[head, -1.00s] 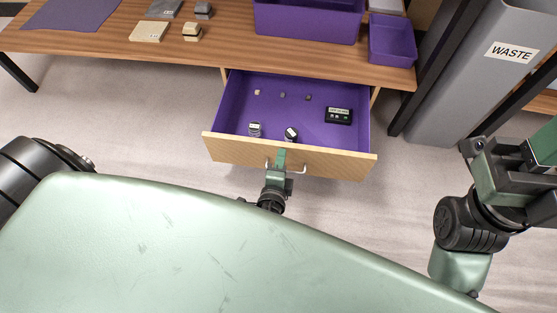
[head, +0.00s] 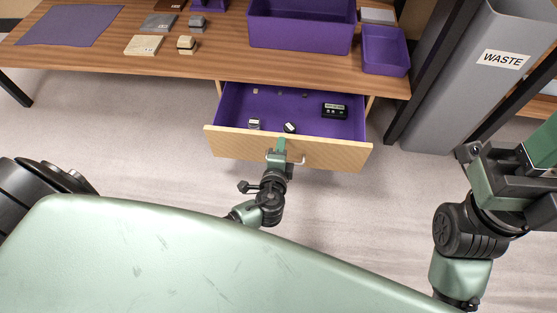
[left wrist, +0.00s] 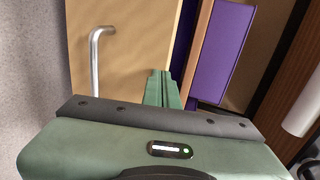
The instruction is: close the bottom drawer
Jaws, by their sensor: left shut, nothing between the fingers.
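The bottom drawer (head: 288,148) hangs partly open under the workbench, with a pale wood front and a purple inside. A silver bar handle (head: 300,160) is on its front; it also shows in the left wrist view (left wrist: 96,60). My left gripper (head: 281,146) is shut and empty, with its fingertips at the drawer front beside the handle. In the left wrist view the shut fingers (left wrist: 162,88) are against or very near the wood front; exact contact is hard to tell.
Inside the drawer are a black device (head: 334,111) and several small items. On the workbench (head: 120,62) stand a large purple bin (head: 300,32), a purple tray (head: 385,52) and stone pieces. A grey waste bin (head: 460,85) stands at the right. The floor before the drawer is clear.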

